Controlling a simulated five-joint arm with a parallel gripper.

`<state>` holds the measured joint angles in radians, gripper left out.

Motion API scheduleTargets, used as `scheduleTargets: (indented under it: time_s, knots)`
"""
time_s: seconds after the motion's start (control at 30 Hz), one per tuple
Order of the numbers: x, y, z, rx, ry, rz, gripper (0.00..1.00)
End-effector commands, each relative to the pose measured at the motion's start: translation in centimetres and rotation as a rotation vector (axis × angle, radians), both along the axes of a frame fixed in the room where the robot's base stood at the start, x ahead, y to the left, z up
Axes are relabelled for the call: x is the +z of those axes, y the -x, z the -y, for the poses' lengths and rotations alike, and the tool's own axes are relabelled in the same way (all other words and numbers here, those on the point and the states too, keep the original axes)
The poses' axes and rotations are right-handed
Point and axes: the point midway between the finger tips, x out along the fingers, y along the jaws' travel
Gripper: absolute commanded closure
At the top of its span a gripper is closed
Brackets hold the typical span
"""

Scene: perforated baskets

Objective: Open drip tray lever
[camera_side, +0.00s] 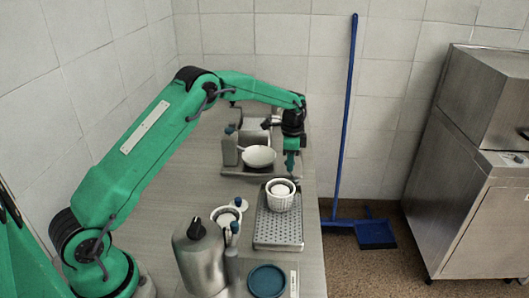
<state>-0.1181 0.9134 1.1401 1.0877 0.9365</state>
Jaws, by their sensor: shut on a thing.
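A grey perforated drip tray (278,232) lies on the steel counter, with a white perforated basket and a smaller white cup (281,190) at its far end. My gripper (291,150) is beyond the tray, near the counter's right edge, pointing down. It is shut on a small teal piece (291,161) that hangs below the black wrist. I cannot tell whether this piece is the lever or what it joins to. No separate lever can be made out on the tray.
A white bowl (259,156) and a grey bottle (229,148) stand left of my gripper. A metal canister (199,258) and a blue round lid (267,281) are in front. A blue-handled broom (347,110) leans on the wall, right of the counter.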

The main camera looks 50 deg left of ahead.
Motion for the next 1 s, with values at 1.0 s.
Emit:
scheduleTargets:
  time_s: [1.0]
  knots:
    - [-0.02,-0.84,0.5,-0.202,0.0,0.001,0.6]
